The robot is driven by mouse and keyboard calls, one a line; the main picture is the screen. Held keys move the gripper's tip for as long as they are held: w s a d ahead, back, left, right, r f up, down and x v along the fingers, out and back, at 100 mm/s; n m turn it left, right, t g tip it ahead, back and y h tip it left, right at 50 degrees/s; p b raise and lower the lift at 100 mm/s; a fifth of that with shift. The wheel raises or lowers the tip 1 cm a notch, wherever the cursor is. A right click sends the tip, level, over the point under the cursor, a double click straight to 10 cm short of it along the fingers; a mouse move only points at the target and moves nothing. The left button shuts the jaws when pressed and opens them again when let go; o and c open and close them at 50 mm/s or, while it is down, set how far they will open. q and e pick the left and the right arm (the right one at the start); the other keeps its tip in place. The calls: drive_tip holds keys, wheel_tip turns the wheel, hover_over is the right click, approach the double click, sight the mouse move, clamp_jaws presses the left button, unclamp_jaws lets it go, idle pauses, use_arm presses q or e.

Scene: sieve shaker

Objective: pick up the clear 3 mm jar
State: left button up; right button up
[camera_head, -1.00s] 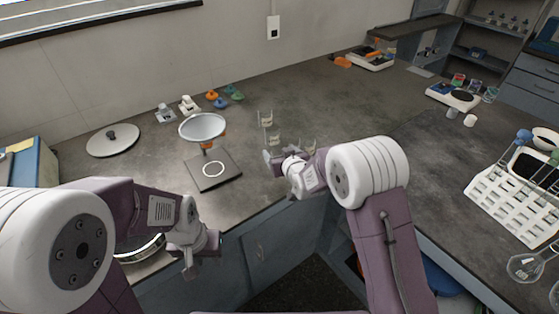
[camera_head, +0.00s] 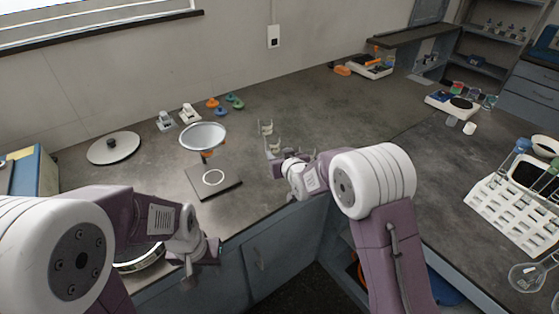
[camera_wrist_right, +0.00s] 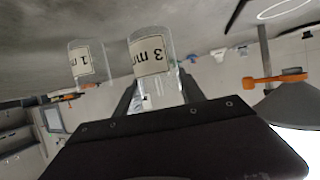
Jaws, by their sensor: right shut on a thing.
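The clear 3 mm jar (camera_wrist_right: 152,62) has a pale label reading "3 m" and stands between the fingers of my right gripper (camera_wrist_right: 165,95) in the right wrist view. My right gripper (camera_head: 285,153) is shut on it; the jar shows faintly in the head view (camera_head: 276,147). Whether the jar touches the bench is hard to tell. A second clear jar marked "1 m" (camera_wrist_right: 84,64) is beside it, apart from the fingers; it seems to be the farther jar in the head view (camera_head: 265,128). My left gripper (camera_head: 189,278) hangs at the front edge, its jaws unclear.
A sieve on a stand (camera_head: 203,136) with a dark base plate (camera_head: 213,182) is left of the jars. A round metal lid (camera_head: 114,148) lies farther left. A white rack (camera_head: 515,207) with tubes is at the right.

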drive_tip(key=d+r+p, duration=0.2)
drive_tip(key=d+r, duration=0.6)
drive_tip(key=d, duration=0.3)
drive_tip(key=shift+s+d+r, duration=0.2)
drive_tip(key=shift+s+d, duration=0.1)
drive_tip(key=shift+d, duration=0.05)
